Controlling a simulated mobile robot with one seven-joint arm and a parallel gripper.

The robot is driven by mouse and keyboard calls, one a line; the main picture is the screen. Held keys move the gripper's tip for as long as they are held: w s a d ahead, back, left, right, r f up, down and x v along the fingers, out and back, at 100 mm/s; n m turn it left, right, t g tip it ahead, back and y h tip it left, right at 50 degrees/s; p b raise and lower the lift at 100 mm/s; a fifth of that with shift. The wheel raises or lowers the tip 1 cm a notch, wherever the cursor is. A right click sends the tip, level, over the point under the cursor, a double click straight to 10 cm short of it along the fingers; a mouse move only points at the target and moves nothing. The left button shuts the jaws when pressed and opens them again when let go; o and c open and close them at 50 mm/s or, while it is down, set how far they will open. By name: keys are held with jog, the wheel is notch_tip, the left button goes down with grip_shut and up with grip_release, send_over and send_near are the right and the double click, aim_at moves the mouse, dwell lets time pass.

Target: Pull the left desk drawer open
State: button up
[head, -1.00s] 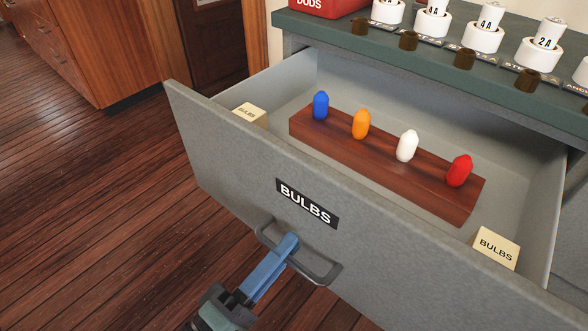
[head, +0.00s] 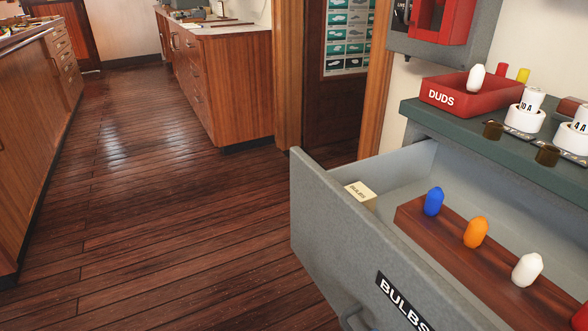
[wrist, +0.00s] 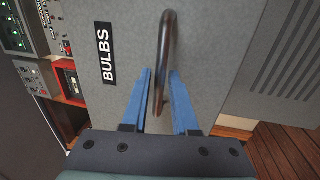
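The grey desk drawer (head: 330,240), labelled BULBS, stands pulled well out of the desk. Inside it a wooden block (head: 450,242) carries blue, orange and white bulbs in the head view. The drawer's metal handle (head: 353,316) is mostly cut off by the bottom edge there. In the wrist view the handle (wrist: 166,50) runs between the two blue fingers of my gripper (wrist: 161,73). The fingers stand apart on either side of the bar, with a gap showing, so my gripper is open around the handle. The drawer front (wrist: 215,60) fills most of that view.
A green desk top (head: 430,115) holds a red DUDS tray (head: 455,98) and white numbered knobs. A small BULBS box (head: 361,195) sits in the drawer. Wooden cabinets (head: 225,90) stand farther back. The plank floor (head: 150,220) left of the drawer is clear.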

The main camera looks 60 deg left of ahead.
jog(key=s+f+p, duration=0.1)
jog(key=s+f, duration=0.1)
jog(key=s, duration=1)
jog(key=shift+s+a+f, duration=0.15)
jog(key=shift+s+a, duration=0.05)
jog(key=shift+s, duration=0.1)
